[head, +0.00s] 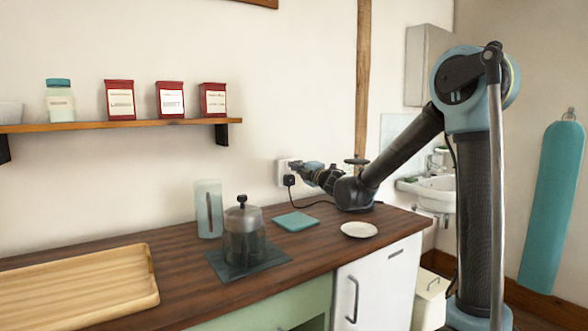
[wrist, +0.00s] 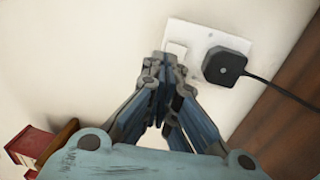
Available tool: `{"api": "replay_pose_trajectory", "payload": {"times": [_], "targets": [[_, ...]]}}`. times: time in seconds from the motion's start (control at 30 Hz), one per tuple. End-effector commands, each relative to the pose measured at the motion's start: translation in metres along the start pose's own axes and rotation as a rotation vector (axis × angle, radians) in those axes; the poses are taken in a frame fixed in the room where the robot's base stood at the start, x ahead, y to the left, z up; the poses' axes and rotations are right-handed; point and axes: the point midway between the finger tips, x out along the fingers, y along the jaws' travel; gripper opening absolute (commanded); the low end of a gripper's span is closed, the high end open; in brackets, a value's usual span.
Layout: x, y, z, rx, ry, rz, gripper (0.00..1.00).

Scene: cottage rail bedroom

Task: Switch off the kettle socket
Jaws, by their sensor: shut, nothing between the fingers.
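The white wall socket (head: 282,172) is above the back of the counter; it also shows in the wrist view (wrist: 205,35). A black plug (wrist: 225,66) sits in it, also visible in the head view (head: 289,180). A white rocker switch (wrist: 177,48) is on the plate to the left of the plug. My gripper (wrist: 164,64) is shut and empty, with its fingertips at the lower edge of the switch in the wrist view. In the head view my gripper (head: 296,166) is at the socket. Whether it touches the switch, and which way the rocker is tilted, I cannot tell.
A black cord (wrist: 285,94) runs from the plug. A shelf (head: 60,127) with tins is on the wall.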

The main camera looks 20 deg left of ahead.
Motion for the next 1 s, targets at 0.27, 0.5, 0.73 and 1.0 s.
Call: {"api": "replay_pose_trajectory", "payload": {"times": [0.27,0.5,0.73,1.0], "targets": [[-0.044,0.011,0.001,0.000,-0.001,0.000,0.00],[-0.074,0.018,0.001,0.000,-0.002,0.000,0.00],[-0.087,0.021,0.002,0.000,-0.003,0.000,0.00],[-0.089,0.022,0.002,0.000,-0.003,0.000,0.00]]}}
